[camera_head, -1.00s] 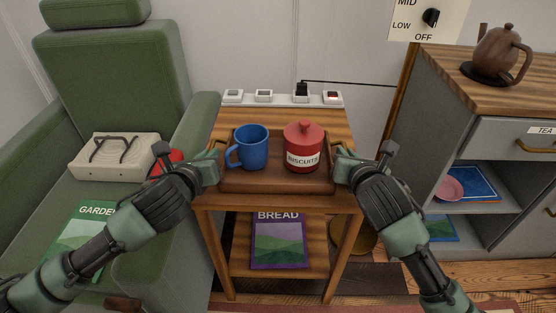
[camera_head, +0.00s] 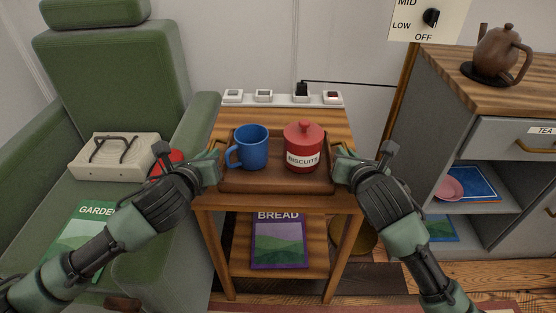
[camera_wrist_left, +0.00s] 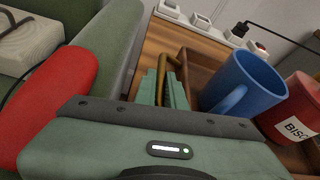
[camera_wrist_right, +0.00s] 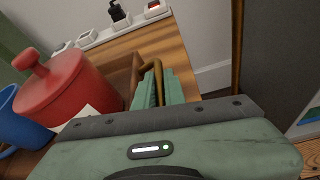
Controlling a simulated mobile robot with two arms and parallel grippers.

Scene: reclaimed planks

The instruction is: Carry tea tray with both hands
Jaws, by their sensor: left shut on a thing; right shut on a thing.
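The brown wooden tea tray (camera_head: 272,184) rests on or just above the small wooden side table; I cannot tell which. A blue mug (camera_head: 252,147) stands upright on its left half, and a red lidded jar labelled BISCUITS (camera_head: 303,148) stands upright on its right half. My left gripper (camera_head: 213,163) is shut on the tray's left handle, a brass-coloured loop that shows in the left wrist view (camera_wrist_left: 171,82). My right gripper (camera_head: 341,161) is shut on the right handle, which shows in the right wrist view (camera_wrist_right: 152,76).
The side table (camera_head: 232,118) has a lower shelf with a BREAD book (camera_head: 279,240). A green armchair (camera_head: 118,75) stands close on the left, with a cream device (camera_head: 115,156) on it. A grey cabinet (camera_head: 444,115) with a teapot (camera_head: 500,52) stands right. A power strip (camera_head: 282,98) lies behind.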

